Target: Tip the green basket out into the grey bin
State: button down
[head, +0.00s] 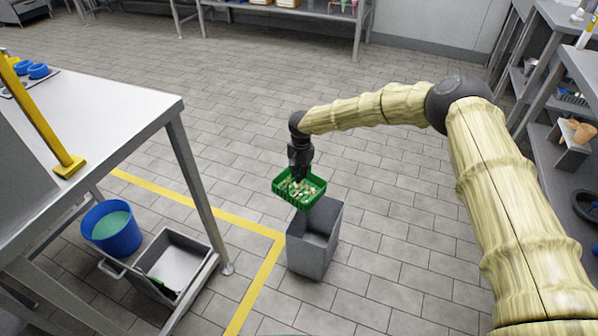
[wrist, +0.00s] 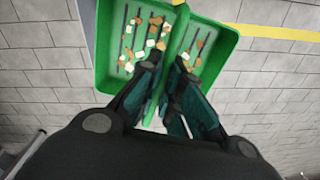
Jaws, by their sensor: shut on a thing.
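The green basket (head: 312,197) hangs from my gripper (head: 299,173) in the head view, above the back left edge of the grey bin (head: 314,245). It looks roughly level and holds several small white and brown pieces. In the wrist view the basket (wrist: 104,45) has a central divider or handle, and my gripper (wrist: 168,66) is shut on it. Pieces lie on both sides of this bar. The grey bin stands upright on the floor, and its visible inside looks empty. Its bottom is hidden.
A white-topped table (head: 110,125) stands at the left. Under it are a blue bucket (head: 108,240) with greenish contents and a grey tray (head: 175,262). A yellow floor line (head: 225,217) runs beside the bin. Shelving (head: 565,135) stands at the right. The tiled floor behind is clear.

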jog(key=shift+s+d+f+t+y+b, duration=0.2)
jog(key=shift+s+d+t+y+b, duration=0.4)
jog(key=shift+y, duration=0.25)
jog(key=shift+s+d+f+t+y+b, duration=0.15)
jog(key=shift+s+d+t+y+b, duration=0.2)
jog(key=shift+d+t+y, duration=0.4)
jog(key=d+y+b, duration=0.1)
jog(key=b, duration=0.2)
jog(key=s+d+t+y+b, duration=0.1)
jog(key=y+b, duration=0.1)
jog(key=b, duration=0.2)
jog(key=shift+s+d+f+t, duration=0.2)
jog(key=shift+d+f+t, duration=0.1)
jog(key=shift+f, duration=0.1)
jog(key=s+d+f+t+y+b, duration=0.2)
jog(key=d+y+b, duration=0.3)
jog(key=b, duration=0.4)
jog(key=shift+s+t+y, duration=0.5)
jog(key=shift+s+t, duration=0.2)
jog(key=shift+t, duration=0.15)
jog(key=shift+d, duration=0.1)
jog(key=shift+s, duration=0.1)
